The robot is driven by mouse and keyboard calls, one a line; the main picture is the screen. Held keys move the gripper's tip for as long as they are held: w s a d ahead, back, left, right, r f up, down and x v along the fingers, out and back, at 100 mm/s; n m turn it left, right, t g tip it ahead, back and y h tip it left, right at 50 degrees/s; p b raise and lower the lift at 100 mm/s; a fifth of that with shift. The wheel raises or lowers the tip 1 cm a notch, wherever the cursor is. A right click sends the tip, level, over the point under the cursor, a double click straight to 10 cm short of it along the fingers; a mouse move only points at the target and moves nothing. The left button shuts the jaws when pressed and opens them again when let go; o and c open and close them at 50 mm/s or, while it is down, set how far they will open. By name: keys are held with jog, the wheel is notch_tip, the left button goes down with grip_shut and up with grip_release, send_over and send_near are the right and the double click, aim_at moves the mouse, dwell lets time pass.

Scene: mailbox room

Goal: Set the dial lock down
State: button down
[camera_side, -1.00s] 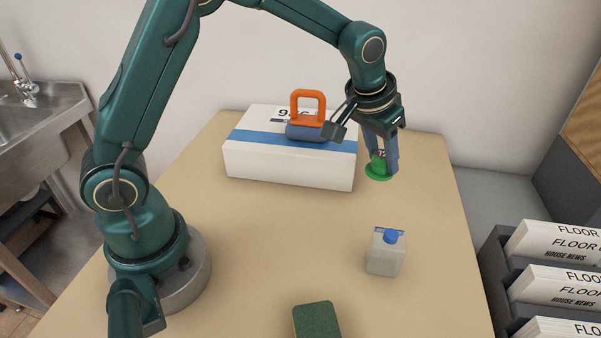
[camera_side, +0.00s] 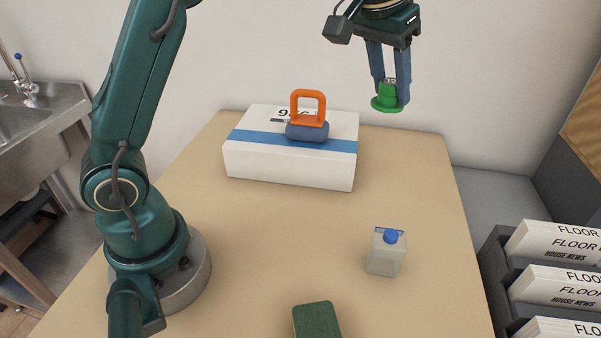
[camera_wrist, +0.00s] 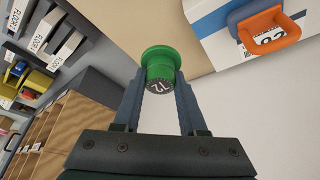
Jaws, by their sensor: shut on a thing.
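The dial lock, as I take it, is a green flanged piece (camera_side: 387,93) with a dark top marked with a number. My gripper (camera_side: 391,88) is shut on it, one finger at each side, and holds it upright with its wide flange down. It hangs in the air, high over the back right of the table. In the wrist view the green lock (camera_wrist: 159,70) sits between the fingertips, its numbered face toward the camera.
A white box (camera_side: 290,165) with a blue band stands at the table's back. A blue body with an orange handle (camera_side: 308,107) sits on it. A small jug (camera_side: 386,252) and green pad (camera_side: 316,320) are nearer. The table (camera_side: 290,240) between is clear. Trays of papers (camera_side: 555,283) stand right.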

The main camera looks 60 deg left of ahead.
jog(key=s+a+n+g+y, duration=0.2)
jog(key=s+a+n, duration=0.3)
jog(key=a+n, duration=0.3)
jog(key=s+a+n+g+y, duration=0.15)
jog(key=s+a+n, duration=0.35)
jog(key=a, duration=0.5)
jog(key=s+a+n+g, duration=0.2)
jog(key=s+a+n, duration=0.1)
jog(key=s+n, duration=0.45)
jog(key=s+a+n+g, duration=0.35)
jog(key=s+n, duration=0.25)
jog(key=s, duration=0.2)
jog(key=shift+m+t+h, duration=0.25)
jog(key=shift+t+h, duration=0.1)
jog(key=shift+t, duration=0.25)
notch_tip(320, 180, down, 21)
jog(key=shift+w+r, duration=0.1)
jog(key=shift+w, duration=0.05)
jog(key=shift+c, duration=2.3)
grip_release()
